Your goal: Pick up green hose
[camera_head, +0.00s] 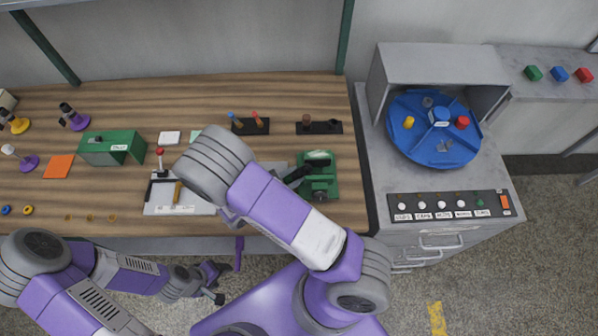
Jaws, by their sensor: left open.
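I can make out no green hose in the head view. My left gripper (219,284) is at the lower left, in front of the bench's front edge and over the speckled floor. Its jaws are open with nothing visible between them. My right arm bends over the middle of the bench and covers part of it.
The wooden bench (270,95) holds a green box (112,148), a green device (320,178), a pale tray (163,196) and small tools. At right, a grey cabinet (385,185) carries a blue turntable (405,140) and a button panel (450,205). Open floor lies at lower right.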

